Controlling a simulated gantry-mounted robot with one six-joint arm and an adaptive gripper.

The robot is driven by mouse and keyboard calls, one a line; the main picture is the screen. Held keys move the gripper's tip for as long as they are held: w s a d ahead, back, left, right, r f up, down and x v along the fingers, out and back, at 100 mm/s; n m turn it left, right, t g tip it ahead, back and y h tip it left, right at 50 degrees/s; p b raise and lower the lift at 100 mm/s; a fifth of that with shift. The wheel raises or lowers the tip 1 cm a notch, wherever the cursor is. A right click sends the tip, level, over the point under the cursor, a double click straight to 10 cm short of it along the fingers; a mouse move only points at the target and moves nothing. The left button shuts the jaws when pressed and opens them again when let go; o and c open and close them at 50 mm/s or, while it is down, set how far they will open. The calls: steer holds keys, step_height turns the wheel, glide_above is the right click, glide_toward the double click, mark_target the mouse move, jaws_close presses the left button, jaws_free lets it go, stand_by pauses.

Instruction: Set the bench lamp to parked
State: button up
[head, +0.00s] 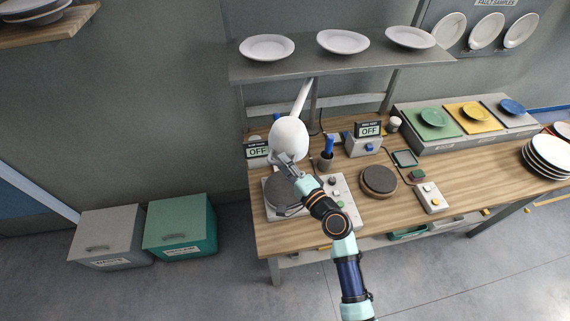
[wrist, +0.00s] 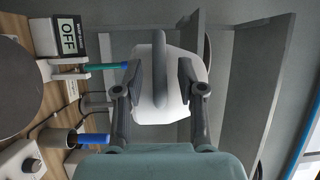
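The bench lamp (head: 290,133) has a white rounded head on a white arm that reaches up to the shelf. In the wrist view the white lamp head (wrist: 175,103) is straight ahead, with a grey bar-like handle (wrist: 159,90) on it. My gripper (head: 286,160) is at the near underside of the head. In the wrist view my gripper (wrist: 160,68) is open, with one finger on each side of the handle and a gap on both sides. I cannot tell whether the fingers touch the head.
A round grey turntable (head: 285,193) lies below my gripper. A blue-handled tool in a cup (head: 327,160) stands close by on the right. An "OFF" display (head: 257,151) is to the left. A shelf (head: 330,66) with white plates hangs over the bench.

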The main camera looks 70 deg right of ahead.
jaws_close()
steer(key=shift+s, duration=0.1)
stand_by(0.3)
